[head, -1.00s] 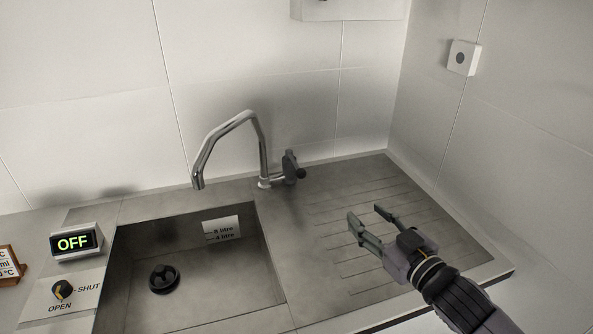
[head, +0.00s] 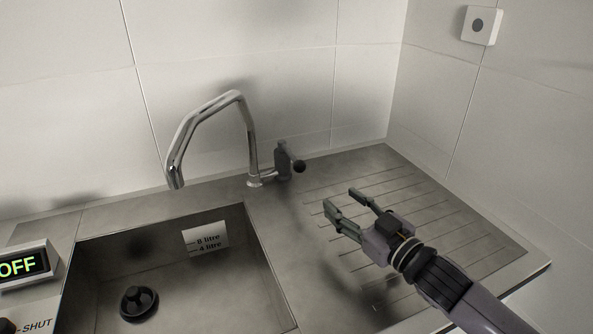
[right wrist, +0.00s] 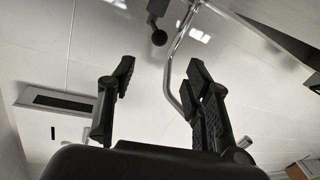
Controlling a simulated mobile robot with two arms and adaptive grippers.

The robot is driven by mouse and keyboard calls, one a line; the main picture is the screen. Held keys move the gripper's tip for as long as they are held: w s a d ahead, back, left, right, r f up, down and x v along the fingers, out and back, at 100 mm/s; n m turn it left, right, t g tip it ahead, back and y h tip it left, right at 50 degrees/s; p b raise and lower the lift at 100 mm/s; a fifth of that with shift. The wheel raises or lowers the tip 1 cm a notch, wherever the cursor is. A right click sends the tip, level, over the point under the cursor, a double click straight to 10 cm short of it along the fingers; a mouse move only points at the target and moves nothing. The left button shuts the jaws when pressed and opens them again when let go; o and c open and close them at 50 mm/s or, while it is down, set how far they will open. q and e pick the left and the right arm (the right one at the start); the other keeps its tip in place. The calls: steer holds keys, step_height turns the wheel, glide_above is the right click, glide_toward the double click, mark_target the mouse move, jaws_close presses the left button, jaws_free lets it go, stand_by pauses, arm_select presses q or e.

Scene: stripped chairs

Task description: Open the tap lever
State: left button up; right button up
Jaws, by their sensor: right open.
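The chrome tap (head: 247,125) with its bent spout stands behind the sink. The tap lever (head: 299,166) is a dark piece with a round knob, to the right of the spout's base, and points toward the right. My right gripper (head: 343,200) is open and empty over the ribbed drainer, to the right of and nearer than the lever, not touching it. In the right wrist view, the dark knob (right wrist: 158,38) shows beyond and between the open fingers (right wrist: 161,70), with the spout beside it. My left gripper is not in view.
The sink basin (head: 100,260) is at the left, with a black plug (head: 138,302) and a litre label (head: 206,238). The ribbed drainer (head: 460,225) is clear. A display reading OFF (head: 20,264) stands at the left edge. Walls rise behind and right.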

mark_target(303, 170)
steer(key=p+x, duration=0.1)
steer(key=x, duration=1.4)
steer(key=shift+r+p, duration=0.1)
steer(key=shift+p, duration=0.3)
steer(key=shift+x, duration=0.9)
steer(key=shift+s, duration=0.1)
steer(key=shift+c, duration=0.2)
jaws_close()
